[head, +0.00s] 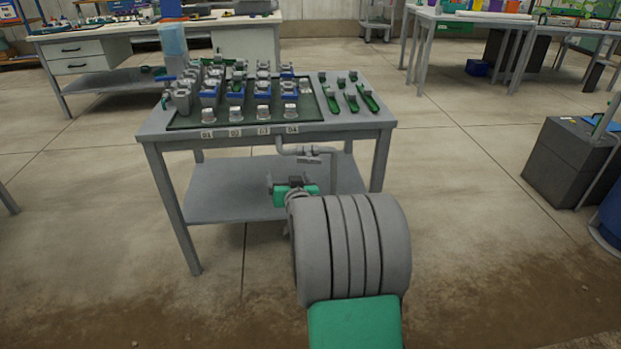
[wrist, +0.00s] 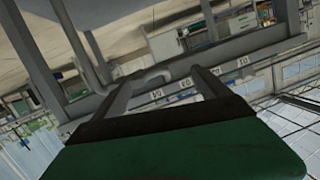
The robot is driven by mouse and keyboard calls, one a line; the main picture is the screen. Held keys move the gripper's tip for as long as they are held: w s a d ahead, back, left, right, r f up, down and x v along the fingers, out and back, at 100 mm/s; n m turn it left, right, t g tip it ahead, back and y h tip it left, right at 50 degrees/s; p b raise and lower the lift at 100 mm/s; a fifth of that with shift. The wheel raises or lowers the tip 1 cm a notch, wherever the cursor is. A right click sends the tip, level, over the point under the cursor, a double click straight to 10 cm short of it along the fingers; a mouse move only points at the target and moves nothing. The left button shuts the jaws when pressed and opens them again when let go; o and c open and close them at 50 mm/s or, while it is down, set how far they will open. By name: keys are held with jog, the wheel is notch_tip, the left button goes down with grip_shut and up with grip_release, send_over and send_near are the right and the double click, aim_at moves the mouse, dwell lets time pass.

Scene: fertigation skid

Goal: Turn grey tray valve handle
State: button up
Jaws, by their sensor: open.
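The grey tray valve handle (head: 311,158) sits on the grey drain pipe (head: 281,143) that comes out under the front edge of the tray table, below the labels. My gripper (head: 292,182) is below the pipe and a little in front of it, with my thick grey arm behind it. In the wrist view my two fingers (wrist: 160,80) are spread apart with nothing held between them. Part of the grey pipe (wrist: 148,76) shows between and beyond the fingertips. I cannot make out the handle clearly in the wrist view.
The grey table (head: 386,127) has a lower shelf (head: 225,195) behind my gripper. Its green tray (head: 185,124) holds rows of small grey and blue fittings, with green handled pieces at right. A dark box (head: 567,165) stands at far right.

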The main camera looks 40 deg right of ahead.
aim_at(309, 161)
jog(key=shift+o, duration=0.6)
jog(key=s+d+m+t+h+b, duration=0.1)
jog(key=s+d+m+h, duration=0.1)
jog(key=d, duration=0.5)
jog(key=shift+f+h, duration=0.35)
jog(key=shift+h, duration=0.15)
jog(key=b+x, duration=0.2)
jog(key=x, duration=0.5)
jog(key=shift+d+r, duration=0.1)
jog(key=shift+r, duration=0.05)
jog(key=shift+c, duration=0.5)
jog(key=c, duration=1.3)
jog(key=shift+f+n+b, duration=0.2)
jog(key=shift+n+b, duration=0.4)
jog(key=shift+b, duration=0.2)
jog(key=shift+r+n, duration=0.25)
jog(key=shift+n, duration=0.05)
jog(key=o, duration=1.4)
